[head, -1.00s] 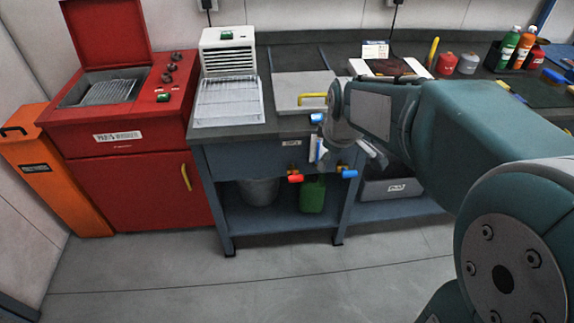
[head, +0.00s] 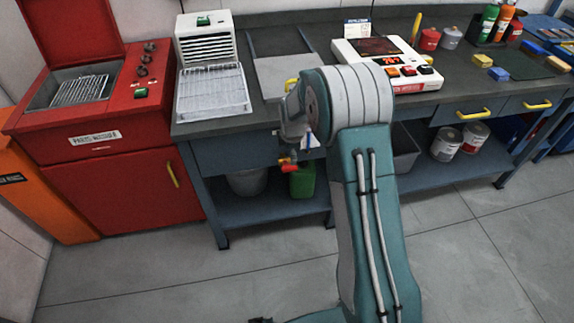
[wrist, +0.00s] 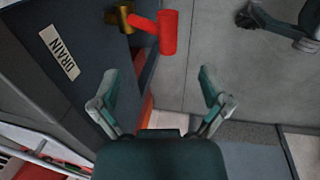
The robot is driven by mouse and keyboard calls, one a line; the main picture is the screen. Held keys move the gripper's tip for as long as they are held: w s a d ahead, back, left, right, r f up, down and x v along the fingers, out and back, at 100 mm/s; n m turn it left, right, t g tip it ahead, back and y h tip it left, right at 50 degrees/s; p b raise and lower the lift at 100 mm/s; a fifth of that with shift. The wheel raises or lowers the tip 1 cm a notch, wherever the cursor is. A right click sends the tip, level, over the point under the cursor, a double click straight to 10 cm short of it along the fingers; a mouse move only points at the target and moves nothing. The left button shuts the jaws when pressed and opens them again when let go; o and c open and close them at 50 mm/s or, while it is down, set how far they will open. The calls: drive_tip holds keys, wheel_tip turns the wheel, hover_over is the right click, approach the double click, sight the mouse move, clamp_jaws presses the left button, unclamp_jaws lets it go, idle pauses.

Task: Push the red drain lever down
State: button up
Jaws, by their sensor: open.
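The red drain lever (wrist: 167,33) shows in the wrist view at the top middle, on a brass valve (wrist: 124,18) set in the dark bench front. A white label reading DRAIN (wrist: 59,52) is to its left. My gripper (wrist: 156,82) is open and empty, its two fingers spread below the lever in the picture and apart from it. In the head view a small part of the red lever (head: 283,161) shows under the bench front, beside my wrist.
A red parts washer (head: 110,150) stands left of the bench. A bucket (head: 247,181) and a green canister (head: 302,181) sit on the bench's lower shelf. A white rack tray (head: 212,95) is on the bench top. The floor in front is clear.

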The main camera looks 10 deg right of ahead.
sight(288, 166)
drive_tip(key=f, duration=0.3)
drive_tip(key=w+f, duration=0.1)
drive_tip(key=f, duration=0.5)
drive_tip(key=shift+w+a, duration=0.15)
drive_tip(key=shift+w, duration=0.2)
drive_tip(key=shift+r, duration=0.1)
clamp_jaws()
